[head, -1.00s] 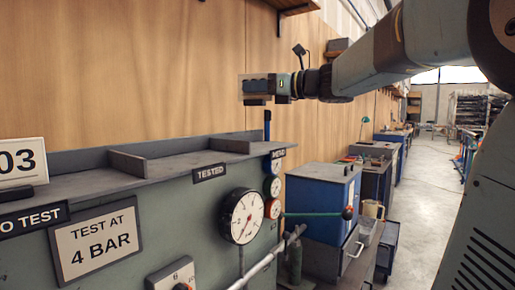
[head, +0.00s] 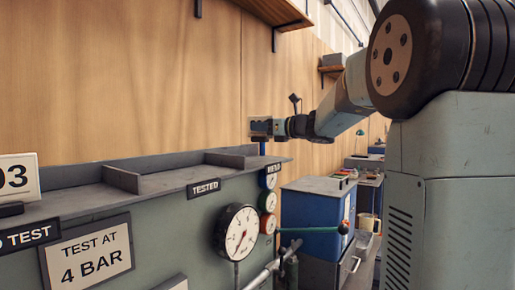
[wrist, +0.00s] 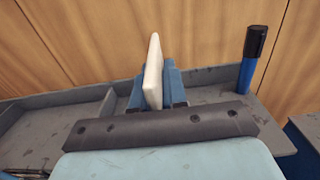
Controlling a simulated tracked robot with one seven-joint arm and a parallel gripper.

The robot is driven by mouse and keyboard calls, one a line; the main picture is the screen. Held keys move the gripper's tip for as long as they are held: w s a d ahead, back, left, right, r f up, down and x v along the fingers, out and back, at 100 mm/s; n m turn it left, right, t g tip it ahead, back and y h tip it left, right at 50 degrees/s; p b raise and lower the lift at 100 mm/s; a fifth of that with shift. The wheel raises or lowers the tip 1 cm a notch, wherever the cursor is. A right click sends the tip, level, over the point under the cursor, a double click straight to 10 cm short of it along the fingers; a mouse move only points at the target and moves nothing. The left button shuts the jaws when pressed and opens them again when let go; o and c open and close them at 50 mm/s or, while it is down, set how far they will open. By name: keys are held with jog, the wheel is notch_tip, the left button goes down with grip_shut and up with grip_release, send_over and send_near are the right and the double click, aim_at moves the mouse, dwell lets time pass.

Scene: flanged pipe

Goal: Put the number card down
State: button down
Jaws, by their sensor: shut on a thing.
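My gripper (head: 263,128) is above the far right end of the grey shelf (head: 160,183), in front of the wood wall. In the wrist view its blue fingers (wrist: 153,88) are shut on a thin white card (wrist: 153,68), seen edge-on and roughly upright. Its face and any number are hidden. The shelf also shows beneath it in the wrist view (wrist: 75,120), and I see no contact between the card and the shelf. Low dividers split the shelf top, and a TESTED label (head: 204,188) is on its front edge.
A card reading 03 (head: 16,178) stands at the shelf's left end. A blue pen-like post with a black cap (wrist: 251,62) rises right of my gripper. The shelf top below is bare. A pressure gauge (head: 238,232) and a blue cabinet (head: 312,215) are lower down.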

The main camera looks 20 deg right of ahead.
jog(key=w+f, duration=0.2)
jog(key=f, duration=0.1)
jog(key=shift+w, duration=0.2)
jog(key=shift+w+f, duration=0.15)
jog(key=shift+f, duration=0.75)
jog(key=shift+w+f, duration=0.15)
jog(key=shift+f, duration=0.75)
jog(key=c, duration=1.2)
grip_release()
jog(key=shift+f, duration=0.1)
jog(key=shift+o, duration=0.2)
